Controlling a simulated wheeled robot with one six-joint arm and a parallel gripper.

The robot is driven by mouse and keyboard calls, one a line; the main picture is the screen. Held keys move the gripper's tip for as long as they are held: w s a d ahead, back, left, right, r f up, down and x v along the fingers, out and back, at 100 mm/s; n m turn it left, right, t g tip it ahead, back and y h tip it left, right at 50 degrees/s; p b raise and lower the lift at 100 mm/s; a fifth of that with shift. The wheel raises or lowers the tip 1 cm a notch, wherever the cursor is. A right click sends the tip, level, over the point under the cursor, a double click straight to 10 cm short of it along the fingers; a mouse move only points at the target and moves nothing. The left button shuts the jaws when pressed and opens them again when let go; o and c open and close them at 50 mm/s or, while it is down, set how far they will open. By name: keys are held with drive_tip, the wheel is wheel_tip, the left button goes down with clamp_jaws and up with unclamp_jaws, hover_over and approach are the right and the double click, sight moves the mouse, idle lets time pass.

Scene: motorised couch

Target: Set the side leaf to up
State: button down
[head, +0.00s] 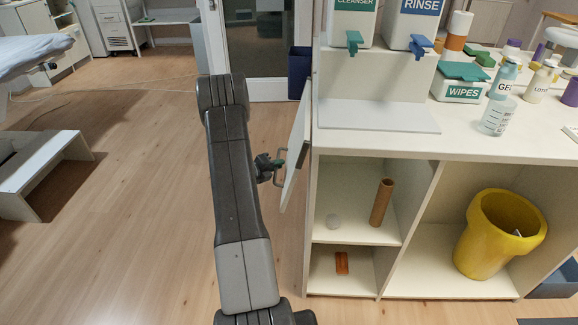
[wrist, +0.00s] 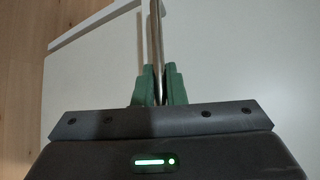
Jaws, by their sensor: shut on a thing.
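The side leaf (head: 298,143) is a pale panel along the left edge of the white counter. In the head view it shows narrow and steeply slanted, hanging down and slightly outward, not level with the top. Its handle (head: 281,168) is a metal bar on the outer face. My gripper (head: 274,166) is at the handle, shut on it. In the wrist view the green fingertips (wrist: 159,84) close on both sides of the thin handle bar (wrist: 156,38), with the leaf's white face (wrist: 225,60) behind. The leaf's hinge cannot be made out.
The counter (head: 390,146) carries dispensers, a wipes box (head: 461,83) and bottles. Its open shelves hold a brown tube (head: 381,203) and a yellow bin (head: 493,235). A white step (head: 38,172) stands at left. The wooden floor (head: 140,215) left of my arm is clear.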

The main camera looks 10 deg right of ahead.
drive_tip(key=w+a+r+m+y+p, duration=0.2)
drive_tip(key=a+r+m+y+p, duration=0.15)
drive_tip(key=a+r, duration=0.55)
drive_tip(key=w+a+r+m+y+p, duration=0.25)
drive_tip(key=a+r+y+p, duration=0.3)
drive_tip(key=r, duration=0.55)
wheel_tip(320, 180, up, 9)
drive_tip(key=t+y+p, duration=0.1)
drive_tip(key=p, duration=0.3)
drive_tip(key=shift+a, duration=0.35)
drive_tip(key=shift+r, duration=0.1)
drive_tip(key=c, duration=1.8)
unclamp_jaws()
drive_tip(key=shift+o, duration=0.2)
